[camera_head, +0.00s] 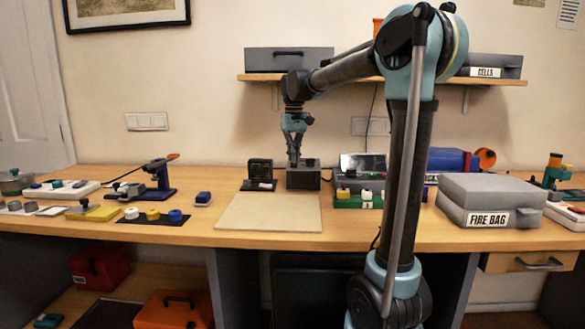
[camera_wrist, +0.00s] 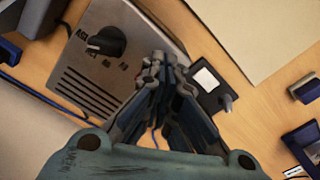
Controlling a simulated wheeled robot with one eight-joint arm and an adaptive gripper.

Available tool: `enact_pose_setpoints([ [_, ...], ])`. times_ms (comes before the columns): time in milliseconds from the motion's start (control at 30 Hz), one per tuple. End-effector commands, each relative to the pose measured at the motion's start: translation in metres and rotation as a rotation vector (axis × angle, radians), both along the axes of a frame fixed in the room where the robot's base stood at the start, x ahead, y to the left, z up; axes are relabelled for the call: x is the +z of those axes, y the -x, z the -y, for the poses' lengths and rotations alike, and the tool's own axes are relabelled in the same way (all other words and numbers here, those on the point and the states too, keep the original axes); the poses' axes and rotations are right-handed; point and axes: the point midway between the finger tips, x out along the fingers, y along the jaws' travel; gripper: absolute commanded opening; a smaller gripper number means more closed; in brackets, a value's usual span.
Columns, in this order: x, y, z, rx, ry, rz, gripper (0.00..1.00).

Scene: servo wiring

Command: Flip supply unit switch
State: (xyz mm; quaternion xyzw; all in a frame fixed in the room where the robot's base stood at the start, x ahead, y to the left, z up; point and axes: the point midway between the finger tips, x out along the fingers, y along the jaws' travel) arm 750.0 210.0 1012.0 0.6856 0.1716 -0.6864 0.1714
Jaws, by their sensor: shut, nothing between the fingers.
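A grey box with a slotted side, which looks like the supply unit (camera_head: 303,181), stands on the workbench near the middle. In the wrist view, its grey top (camera_wrist: 140,37) carries a black knob with a pointer (camera_wrist: 108,41) and small markings around it. My gripper (camera_head: 293,162) points down at the box, close to its top. In the wrist view, the shut, empty fingertips (camera_wrist: 162,63) lie over the box's edge, to the right of the knob. I cannot tell whether they touch the box. The fingers hide part of that edge.
A small black device (camera_head: 260,176) stands just left of the box. A bare beige mat (camera_head: 268,212) lies in front. A green-based item (camera_head: 345,200) is close on the right, and a grey fire bag case (camera_head: 490,200) lies further right.

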Motion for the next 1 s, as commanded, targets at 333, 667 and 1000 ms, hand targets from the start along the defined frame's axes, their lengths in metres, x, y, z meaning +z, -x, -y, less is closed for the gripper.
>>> enact_pose_setpoints([
  [333, 0.023, 0.000, 0.000, 0.000, 0.000, 0.000, 0.00],
  [667, 0.044, 0.000, 0.000, 0.000, 0.000, 0.000, 0.00],
  [1000, 0.060, 0.000, 0.000, 0.000, 0.000, 0.000, 0.00],
])
